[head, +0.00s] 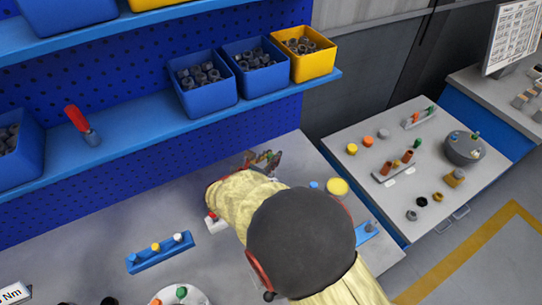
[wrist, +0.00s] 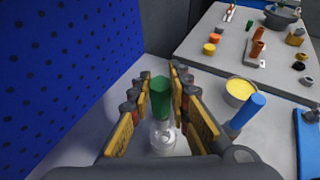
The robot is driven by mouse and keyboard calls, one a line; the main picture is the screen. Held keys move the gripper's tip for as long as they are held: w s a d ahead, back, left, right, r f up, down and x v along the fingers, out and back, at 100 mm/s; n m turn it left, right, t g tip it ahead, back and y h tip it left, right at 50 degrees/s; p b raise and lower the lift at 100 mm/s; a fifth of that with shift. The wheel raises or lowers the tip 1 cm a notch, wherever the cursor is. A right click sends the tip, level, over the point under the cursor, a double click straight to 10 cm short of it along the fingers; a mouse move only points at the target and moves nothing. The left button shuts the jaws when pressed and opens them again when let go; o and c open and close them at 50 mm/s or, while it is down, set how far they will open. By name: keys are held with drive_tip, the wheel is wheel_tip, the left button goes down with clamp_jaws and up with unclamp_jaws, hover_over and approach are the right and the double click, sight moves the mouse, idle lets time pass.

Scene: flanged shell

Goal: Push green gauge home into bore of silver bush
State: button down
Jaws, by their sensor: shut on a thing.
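The green gauge (wrist: 160,97) stands roughly upright between the fingers of my gripper (wrist: 161,86) in the wrist view. My gripper is shut on its green upper part. The silver bush (wrist: 168,147) is directly below the gauge, on the grey bench. A pale lower part of the gauge shows between the green part and the bush; I cannot tell how far it sits in the bore. In the head view my gripper (head: 264,160) is partly hidden by my arm, and the bush is hidden there.
A blue peg (wrist: 247,110) and a yellow-topped round part (wrist: 240,90) stand right of the gripper. The blue pegboard wall (wrist: 65,70) is on the left. A blue rack with pegs (head: 160,254) lies on the bench. A side table (head: 345,182) holds several parts.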

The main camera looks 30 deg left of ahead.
sight(270, 174)
drive_tip(key=shift+f+b, duration=1.1)
drive_tip(key=shift+f, duration=0.8)
drive_tip(key=shift+f+b, duration=1.75)
drive_tip(key=shift+f, duration=0.75)
drive_tip(key=c, duration=1.6)
unclamp_jaws()
drive_tip(key=v, duration=1.2)
drive_tip(key=shift+d, duration=0.1)
